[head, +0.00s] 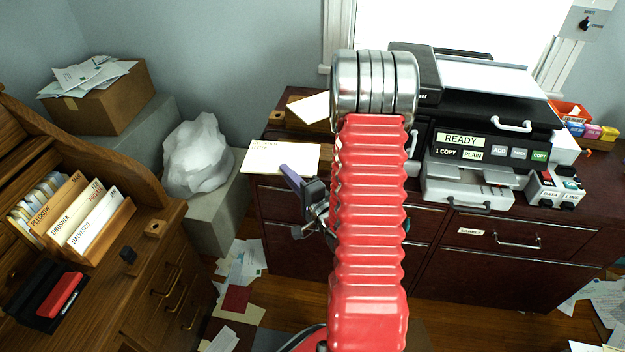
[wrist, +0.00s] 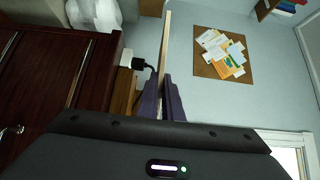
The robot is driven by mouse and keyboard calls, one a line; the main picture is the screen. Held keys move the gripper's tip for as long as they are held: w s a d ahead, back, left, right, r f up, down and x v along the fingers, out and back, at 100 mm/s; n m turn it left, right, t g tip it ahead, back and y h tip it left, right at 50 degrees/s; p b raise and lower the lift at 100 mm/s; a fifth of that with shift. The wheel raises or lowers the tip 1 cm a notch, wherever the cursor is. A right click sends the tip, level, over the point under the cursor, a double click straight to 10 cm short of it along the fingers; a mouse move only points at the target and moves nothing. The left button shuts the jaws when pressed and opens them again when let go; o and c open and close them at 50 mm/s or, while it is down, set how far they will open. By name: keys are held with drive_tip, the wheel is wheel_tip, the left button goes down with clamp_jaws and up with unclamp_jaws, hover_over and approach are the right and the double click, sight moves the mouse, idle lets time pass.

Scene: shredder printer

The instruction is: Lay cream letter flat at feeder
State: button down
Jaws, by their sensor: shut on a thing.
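The cream letter (head: 285,158) is in my gripper, in front of the left end of the dark red cabinet in the head view. It looks about level, with faint print near its left edge. My gripper (head: 290,176) is shut on its near edge, with one purple finger showing. In the wrist view the letter (wrist: 165,55) shows edge-on as a thin strip between the purple fingers (wrist: 163,98). The black and grey printer (head: 490,135) stands on the cabinet at right. My red arm hides part of its left side. I cannot tell which part is the feeder.
A wooden tray (head: 309,122) with a cream sheet lies behind the letter on the cabinet (head: 480,238). A dark plug-like object (wrist: 139,64) is close to the letter in the wrist view. A wooden desk with file folders (head: 90,215) stands at left. Papers litter the floor.

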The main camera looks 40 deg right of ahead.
drive_tip(key=w+a+r, duration=0.2)
drive_tip(key=w+a, duration=0.1)
drive_tip(key=a, duration=0.5)
drive_tip(key=w+a+r+n+y, duration=0.1)
drive_tip(key=w+a, duration=0.3)
drive_tip(key=a, duration=0.5)
drive_tip(key=w+a+r+y, duration=0.1)
drive_tip(key=w+a+r, duration=0.2)
drive_tip(key=a, duration=0.6)
drive_tip(key=shift+w+r, duration=0.3)
drive_tip(key=shift+w, duration=0.25)
